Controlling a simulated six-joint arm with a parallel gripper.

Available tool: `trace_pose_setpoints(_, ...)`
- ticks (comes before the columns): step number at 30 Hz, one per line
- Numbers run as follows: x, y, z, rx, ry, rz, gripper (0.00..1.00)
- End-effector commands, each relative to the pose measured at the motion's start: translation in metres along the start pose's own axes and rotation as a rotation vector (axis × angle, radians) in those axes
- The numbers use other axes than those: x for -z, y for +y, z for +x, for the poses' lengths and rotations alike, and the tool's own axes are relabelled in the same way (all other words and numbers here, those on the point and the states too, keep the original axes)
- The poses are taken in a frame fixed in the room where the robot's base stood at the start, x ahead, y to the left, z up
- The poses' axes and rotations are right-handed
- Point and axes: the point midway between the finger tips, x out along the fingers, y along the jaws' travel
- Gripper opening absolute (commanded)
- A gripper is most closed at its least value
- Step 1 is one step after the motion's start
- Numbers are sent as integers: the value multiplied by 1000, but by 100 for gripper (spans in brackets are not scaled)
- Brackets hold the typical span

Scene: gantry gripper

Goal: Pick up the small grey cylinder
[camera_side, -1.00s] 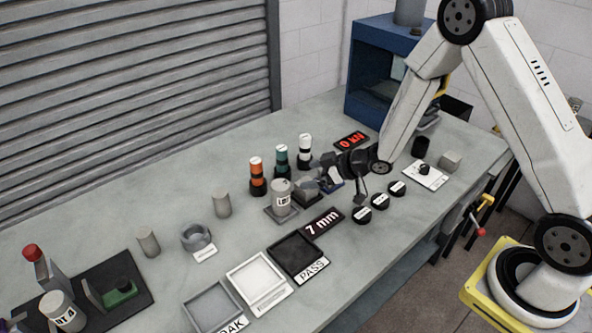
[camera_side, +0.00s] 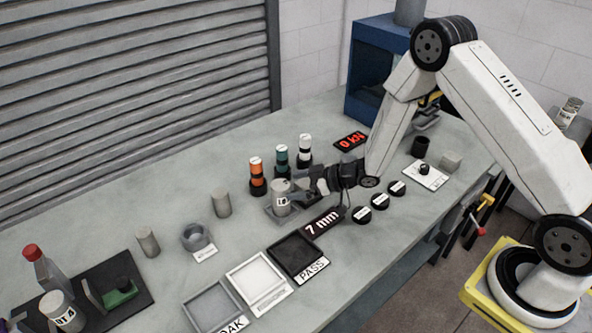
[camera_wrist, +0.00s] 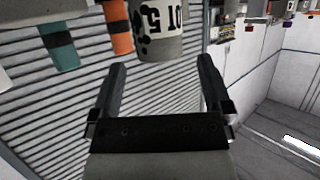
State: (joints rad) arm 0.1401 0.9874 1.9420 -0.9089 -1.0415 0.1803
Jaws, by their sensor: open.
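A grey cylinder with a white printed label (camera_side: 280,203) stands upright on a small plate in the middle of the bench. Two plain grey cylinders stand upright further left, a taller-looking one (camera_side: 221,205) and a smaller-looking one (camera_side: 148,242). I cannot tell for certain which is the small grey cylinder of the task. My gripper (camera_side: 302,192) is open, lying roughly level just right of the labelled cylinder. In the wrist view my gripper (camera_wrist: 161,62) has its fingers apart and empty, with the labelled cylinder (camera_wrist: 160,28) upside down beyond the fingertips, roughly centred between them.
Orange (camera_side: 257,177), green (camera_side: 281,160) and white (camera_side: 305,150) banded cylinders stand close behind. A 7 mm display (camera_side: 322,222) and black discs (camera_side: 380,202) lie in front. Trays, including a black one (camera_side: 294,256), line the front.

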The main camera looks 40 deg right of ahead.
Motion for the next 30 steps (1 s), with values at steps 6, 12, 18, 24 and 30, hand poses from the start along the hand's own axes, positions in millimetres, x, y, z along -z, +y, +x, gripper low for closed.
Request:
trace_pose_setpoints(6,0,0,4,0,-1,1,100)
trace_pose_setpoints(12,-1,0,20,1,-1,0,100)
trace_pose_setpoints(18,-2,0,42,0,-1,0,100)
trace_pose_setpoints(24,-1,0,52,0,-1,1,100)
trace_pose_setpoints(30,-1,1,52,-1,-1,1,100)
